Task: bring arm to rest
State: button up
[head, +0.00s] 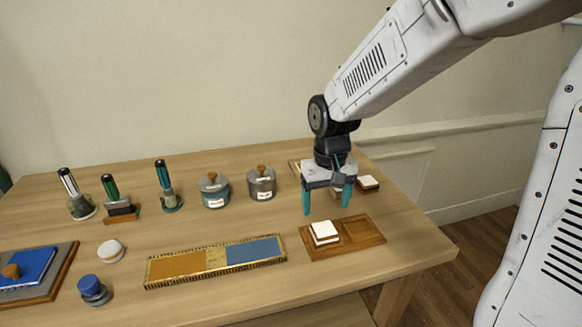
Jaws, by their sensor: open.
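My gripper (327,203) points down above the right part of the table, with its two teal fingers apart and nothing between them. It hangs just behind a wooden tray (352,252). My white arm reaches in from the upper right and partly hides the things behind the gripper.
A white block (324,232) sits in the tray's left compartment; the right compartment is empty. Another white-topped block (368,183) lies behind. Lidded pots (214,192), brushes (164,190), a gilt orange-and-blue panel (190,267) and a blue stamp (93,290) occupy the wooden table (250,310).

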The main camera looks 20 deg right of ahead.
jog(key=s+d+r, duration=0.1)
jog(key=s+r, duration=0.2)
jog(key=s, duration=0.4)
jog(key=s+d+r+t, duration=0.1)
jog(key=s+r, duration=0.3)
jog(key=s, duration=0.4)
jog(key=s+d+r, duration=0.2)
jog(key=s+r, duration=0.2)
jog(key=s, duration=0.3)
jog(key=shift+s, duration=0.2)
